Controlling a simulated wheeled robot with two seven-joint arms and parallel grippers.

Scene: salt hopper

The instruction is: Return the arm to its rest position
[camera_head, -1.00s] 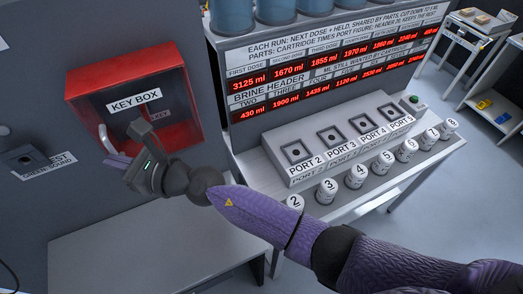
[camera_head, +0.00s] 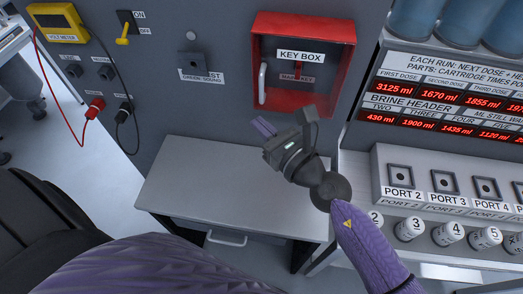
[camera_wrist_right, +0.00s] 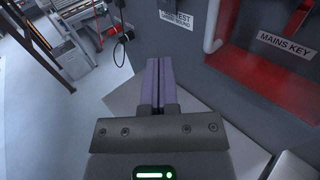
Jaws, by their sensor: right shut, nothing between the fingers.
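My right gripper (camera_head: 264,127) is shut and empty, with its purple fingers together. In the head view it hangs above the back right part of the grey table, in front of the wall and just below and left of the red key box. The right wrist view also shows its closed fingers (camera_wrist_right: 160,80), with nothing between them. My right arm (camera_head: 370,245) comes in from the lower right. A large purple arm part of mine fills the lower left of the head view. My left gripper is not in view.
The red key box (camera_head: 345,75) has a handle at its left. The grey table (camera_head: 200,180) is bare. The console (camera_head: 440,165) with ports stands at right, numbered cartridges (camera_head: 408,229) before it. A yellow volt meter (camera_head: 58,22) and cables are on the wall at left.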

